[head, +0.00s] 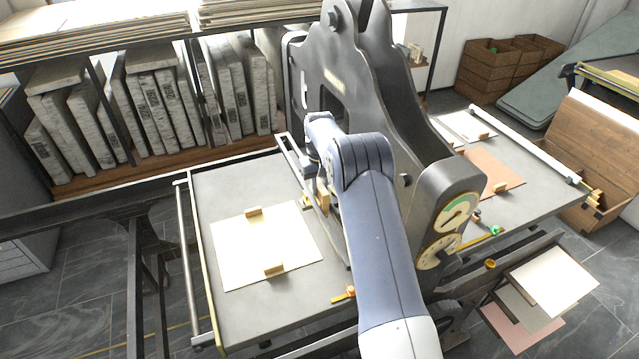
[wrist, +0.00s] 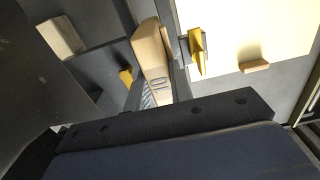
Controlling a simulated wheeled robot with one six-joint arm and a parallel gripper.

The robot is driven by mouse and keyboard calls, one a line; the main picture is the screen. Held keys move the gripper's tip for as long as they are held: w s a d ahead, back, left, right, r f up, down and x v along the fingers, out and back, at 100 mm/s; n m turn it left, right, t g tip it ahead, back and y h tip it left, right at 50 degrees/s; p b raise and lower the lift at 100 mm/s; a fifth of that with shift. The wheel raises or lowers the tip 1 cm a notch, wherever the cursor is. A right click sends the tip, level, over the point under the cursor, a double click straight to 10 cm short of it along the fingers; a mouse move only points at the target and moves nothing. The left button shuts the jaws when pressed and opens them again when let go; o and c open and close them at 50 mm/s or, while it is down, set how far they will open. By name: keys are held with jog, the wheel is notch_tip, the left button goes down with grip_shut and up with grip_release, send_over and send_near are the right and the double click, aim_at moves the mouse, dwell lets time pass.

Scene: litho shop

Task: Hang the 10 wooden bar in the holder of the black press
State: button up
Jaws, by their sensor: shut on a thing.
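The black press (head: 385,95) stands in the middle of the head view, with a grey bed on each side. My gripper (head: 317,186) is low at the left face of the press and is shut on a wooden bar (wrist: 151,52). In the head view my arm hides much of this area, so contact between bar and holder cannot be told.
A cream sheet (head: 267,244) with two small wooden blocks lies on the left bed (head: 225,187). Stone slabs (head: 152,100) fill a shelf at the back left. Two gauges (head: 457,212) are on the press front. Paper sheets (head: 553,280) lie on a stand at right.

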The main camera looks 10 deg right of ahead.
jog(key=shift+f, duration=0.5)
jog(key=o, duration=1)
notch_tip(320, 180, up, 11)
jog(key=shift+f+b, duration=0.1)
jog(key=shift+b, duration=0.8)
